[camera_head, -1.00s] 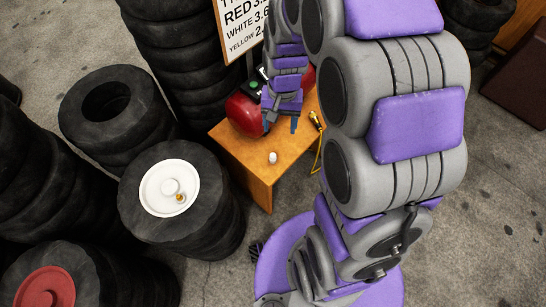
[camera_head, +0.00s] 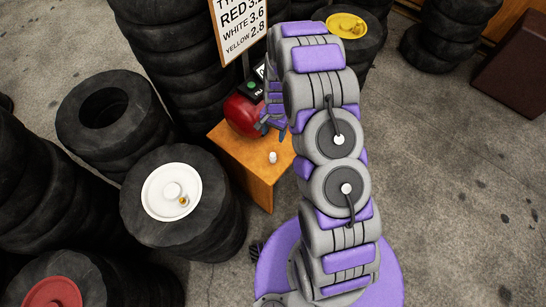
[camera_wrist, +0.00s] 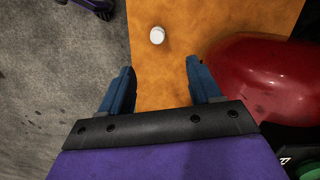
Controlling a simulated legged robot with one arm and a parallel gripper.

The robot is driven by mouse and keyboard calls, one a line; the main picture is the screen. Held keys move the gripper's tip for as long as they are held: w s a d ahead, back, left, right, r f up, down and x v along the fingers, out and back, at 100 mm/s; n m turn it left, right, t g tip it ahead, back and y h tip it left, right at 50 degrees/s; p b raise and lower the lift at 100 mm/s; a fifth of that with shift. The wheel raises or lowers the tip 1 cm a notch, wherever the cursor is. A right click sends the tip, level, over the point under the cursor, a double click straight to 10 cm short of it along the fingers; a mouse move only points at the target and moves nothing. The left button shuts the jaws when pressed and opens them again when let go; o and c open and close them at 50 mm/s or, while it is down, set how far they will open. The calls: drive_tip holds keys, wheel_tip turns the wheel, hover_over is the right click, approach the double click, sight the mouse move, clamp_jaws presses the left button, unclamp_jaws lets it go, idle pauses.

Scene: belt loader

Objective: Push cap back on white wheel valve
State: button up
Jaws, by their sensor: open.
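The white cap (camera_head: 272,157) stands on the small wooden table (camera_head: 262,185). The cap also shows in the wrist view (camera_wrist: 157,35), beyond and between my fingertips. My gripper (camera_wrist: 158,75) is open and empty above the table, apart from the cap. In the head view my gripper (camera_head: 273,130) is behind the cap, beside the red tank, and partly hidden. The white wheel (camera_head: 159,211) lies on a stack of tires left of the table. Its brass valve (camera_head: 183,201) is at the right side of the hub.
A red air tank (camera_head: 240,115) with a green button stands on the table, close to my gripper. A red wheel (camera_head: 52,293) is at lower left, a yellow wheel (camera_head: 347,25) at the back. Tire stacks crowd the left. A sign (camera_head: 240,25) stands behind.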

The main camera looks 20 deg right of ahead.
sight(273, 155)
drive_tip(key=f+b, duration=0.1)
drive_tip(key=f, duration=0.7)
drive_tip(key=s+a+f+b, duration=0.1)
drive_tip(key=f, duration=0.3)
drive_tip(key=shift+s+b, duration=0.1)
drive_tip(key=shift+b, duration=0.25)
drive_tip(key=shift+s+d+f+b, duration=0.15)
drive_tip(key=shift+f+b, duration=0.35)
drive_tip(key=shift+f, duration=0.85)
drive_tip(key=shift+s+a+f+b, duration=0.1)
drive_tip(key=shift+f+b, duration=0.4)
drive_tip(key=shift+f, duration=0.85)
drive_tip(key=shift+r, duration=0.1)
drive_tip(key=c, duration=1)
